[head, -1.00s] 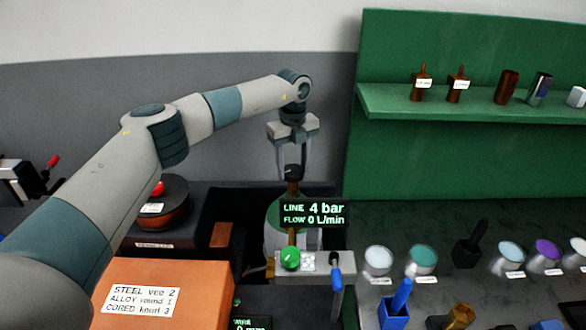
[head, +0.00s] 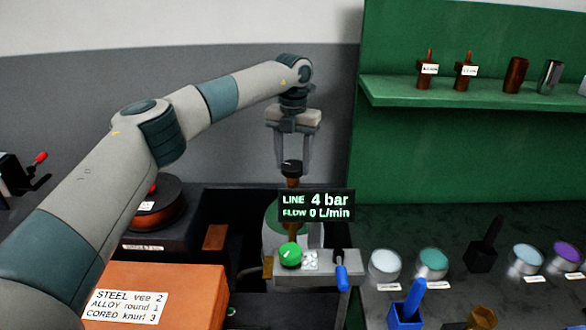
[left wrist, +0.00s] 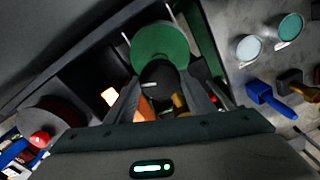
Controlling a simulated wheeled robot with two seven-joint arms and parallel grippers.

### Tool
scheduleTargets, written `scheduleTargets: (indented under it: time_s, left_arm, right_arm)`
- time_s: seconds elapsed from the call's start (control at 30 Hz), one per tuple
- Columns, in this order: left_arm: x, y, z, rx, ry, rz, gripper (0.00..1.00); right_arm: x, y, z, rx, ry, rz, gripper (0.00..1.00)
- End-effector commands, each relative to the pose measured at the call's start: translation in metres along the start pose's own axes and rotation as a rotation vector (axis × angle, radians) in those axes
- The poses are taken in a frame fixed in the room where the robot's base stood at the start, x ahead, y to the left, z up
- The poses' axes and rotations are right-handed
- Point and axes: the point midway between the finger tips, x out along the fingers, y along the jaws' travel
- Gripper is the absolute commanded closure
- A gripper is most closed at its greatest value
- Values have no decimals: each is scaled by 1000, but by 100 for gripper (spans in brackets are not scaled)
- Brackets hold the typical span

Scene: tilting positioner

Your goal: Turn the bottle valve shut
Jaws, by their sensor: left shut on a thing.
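The bottle valve's black knob (head: 292,168) sits on a brown-gold neck above the green-shouldered bottle (head: 272,222). My left gripper (head: 293,165) points down from above, its two fingers on either side of the knob, shut on it. In the left wrist view the dark round knob (left wrist: 158,80) lies between the fingers, with a pale mark on its top and the bottle's green shoulder (left wrist: 160,45) beyond. A display (head: 316,206) reads LINE 4 bar, FLOW 0 L/min and hides part of the bottle. My right gripper is not in view.
A grey block with a green knob (head: 291,254) and a blue-handled lever (head: 341,274) stands in front of the bottle. An orange box (head: 160,290) is at front left. Lidded pots (head: 385,263) stand on the right bench. A green shelf (head: 470,92) is behind.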

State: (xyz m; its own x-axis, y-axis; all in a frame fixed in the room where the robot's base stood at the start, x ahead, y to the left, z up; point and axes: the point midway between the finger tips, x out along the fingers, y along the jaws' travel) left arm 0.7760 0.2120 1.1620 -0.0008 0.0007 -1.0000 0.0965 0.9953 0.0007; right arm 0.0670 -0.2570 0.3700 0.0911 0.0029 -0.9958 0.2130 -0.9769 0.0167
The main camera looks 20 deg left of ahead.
Motion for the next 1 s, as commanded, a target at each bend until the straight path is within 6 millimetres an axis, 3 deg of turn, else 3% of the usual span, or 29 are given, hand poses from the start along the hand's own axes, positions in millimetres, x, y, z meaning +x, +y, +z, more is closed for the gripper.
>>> scheduleTargets:
  time_s: [0.4,1.0]
  left_arm:
    - [-1,0,1,395,-5,-1,74]
    - [-2,0,1,953,-5,1,74]
  right_arm:
    - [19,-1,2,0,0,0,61]
    - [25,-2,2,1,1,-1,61]
